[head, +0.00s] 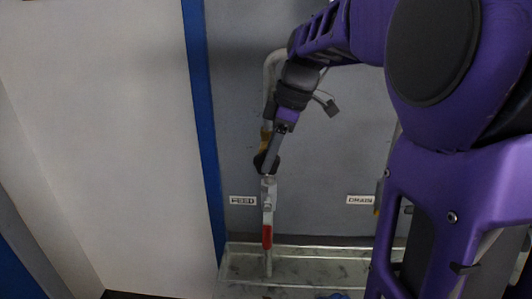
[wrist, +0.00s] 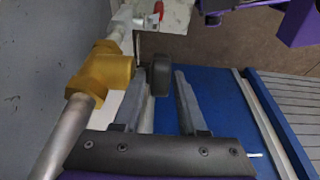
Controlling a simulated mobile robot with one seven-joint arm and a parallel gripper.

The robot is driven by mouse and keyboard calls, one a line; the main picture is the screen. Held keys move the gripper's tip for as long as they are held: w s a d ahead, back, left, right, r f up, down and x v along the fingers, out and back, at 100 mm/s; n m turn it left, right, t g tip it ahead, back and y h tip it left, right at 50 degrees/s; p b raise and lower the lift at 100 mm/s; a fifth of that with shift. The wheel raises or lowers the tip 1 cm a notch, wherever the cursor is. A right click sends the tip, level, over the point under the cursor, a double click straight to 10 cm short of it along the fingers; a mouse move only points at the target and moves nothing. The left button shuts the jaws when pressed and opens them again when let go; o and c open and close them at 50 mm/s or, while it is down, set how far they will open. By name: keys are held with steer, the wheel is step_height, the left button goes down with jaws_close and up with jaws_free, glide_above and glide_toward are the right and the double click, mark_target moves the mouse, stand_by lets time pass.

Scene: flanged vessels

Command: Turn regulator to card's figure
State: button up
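The regulator has a brass body (wrist: 105,72) on a grey pipe, with a dark round knob (wrist: 158,76) on its side. In the head view the brass body (head: 265,136) and knob (head: 262,161) are partly behind my gripper (head: 271,158). In the wrist view my gripper (wrist: 163,92) is open, its two fingers apart. The knob shows between the fingers, close to the left one, with a clear gap to the right one. I cannot tell whether the left finger touches it. No readable card with a figure and no dial face is in view.
A red-handled valve (head: 267,237) hangs below, over a metal tray (head: 300,265). A small left label (head: 242,200) is unreadable; a right label (head: 360,199) seems to read DRAIN. A blue strip (head: 205,120) edges the grey panel. Pipework stands close left of my fingers.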

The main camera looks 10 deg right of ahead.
steer(key=shift+r, duration=0.1)
steer(key=p+v, duration=0.1)
steer(key=v, duration=1.6)
steer(key=shift+r+p, duration=0.15)
steer(key=shift+p, duration=0.25)
steer(key=shift+w, duration=0.1)
